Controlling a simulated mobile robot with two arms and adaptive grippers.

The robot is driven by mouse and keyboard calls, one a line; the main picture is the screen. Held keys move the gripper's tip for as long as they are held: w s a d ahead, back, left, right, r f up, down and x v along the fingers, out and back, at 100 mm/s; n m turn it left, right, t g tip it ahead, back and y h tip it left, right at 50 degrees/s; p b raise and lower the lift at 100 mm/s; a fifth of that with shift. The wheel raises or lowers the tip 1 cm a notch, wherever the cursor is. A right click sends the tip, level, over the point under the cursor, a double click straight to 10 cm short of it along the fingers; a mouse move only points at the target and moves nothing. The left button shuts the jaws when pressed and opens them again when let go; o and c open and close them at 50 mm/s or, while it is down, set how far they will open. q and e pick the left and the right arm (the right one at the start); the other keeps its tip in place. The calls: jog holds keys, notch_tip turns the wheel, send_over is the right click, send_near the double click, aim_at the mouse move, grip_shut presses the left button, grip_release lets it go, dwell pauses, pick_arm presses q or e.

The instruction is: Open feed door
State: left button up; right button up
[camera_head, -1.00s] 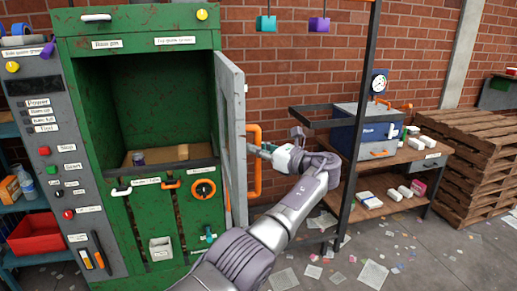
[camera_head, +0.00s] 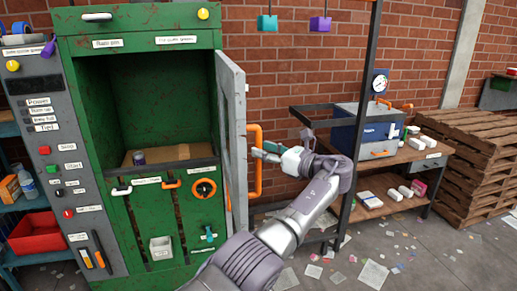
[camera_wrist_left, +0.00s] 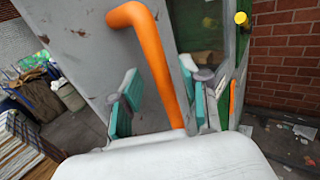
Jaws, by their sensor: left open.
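The feed door (camera_head: 233,130) is a grey panel hinged at the right side of the green machine (camera_head: 150,45). It stands swung outward, and the dark chamber behind it is exposed. Its orange bar handle (camera_head: 255,165) faces right, and it also shows large in the left wrist view (camera_wrist_left: 150,55). My left gripper (camera_head: 264,150) is at the handle. In the left wrist view its teal-padded fingers (camera_wrist_left: 160,98) are open, one on each side of the bar. I cannot tell whether either pad touches it. My right gripper is not in view.
A small dark can (camera_head: 139,157) stands on the chamber floor. A dark post (camera_head: 357,120) rises right of my left arm. Behind it is a wooden bench (camera_head: 400,158) with a blue box (camera_head: 352,128). Pallets (camera_head: 470,150) stand at right. Paper scraps litter the floor.

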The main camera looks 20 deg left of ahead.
pick_arm(q)
jog(key=v, duration=0.9)
jog(key=shift+d, duration=0.2)
notch_tip(320, 180, down, 19)
jog(key=a+m+t+h+b, duration=0.1)
jog(key=a+h+b, duration=0.1)
jog(key=h, duration=0.2)
jog(key=s+f+n+g+h+b, duration=0.15)
jog(key=s+f, duration=0.25)
jog(key=f, duration=0.8)
jog(key=s+a+f+n+h, duration=0.1)
jog(key=s+f+h, duration=0.25)
jog(key=f, duration=0.85)
jog(key=s+f+n+g+h+b, duration=0.1)
jog(key=s+f, duration=0.3)
jog(key=f, duration=0.8)
jog(key=s+f+n+g+h+b, duration=0.1)
jog(key=s+f+n+h, duration=0.2)
jog(key=s+f, duration=1.1)
jog(key=s+a+f+n+h+b, duration=0.1)
jog(key=s+f+n, duration=0.3)
jog(key=s, duration=0.8)
jog(key=s+a+f+n+g+h+b, duration=0.1)
jog(key=s+f+n, duration=0.4)
jog(key=s, duration=0.7)
jog(key=s+a+f+n+h+b, duration=0.2)
jog(key=s+f+n, duration=0.2)
jog(key=s+f, duration=0.3)
jog(key=s, duration=0.5)
jog(key=shift+f, duration=0.25)
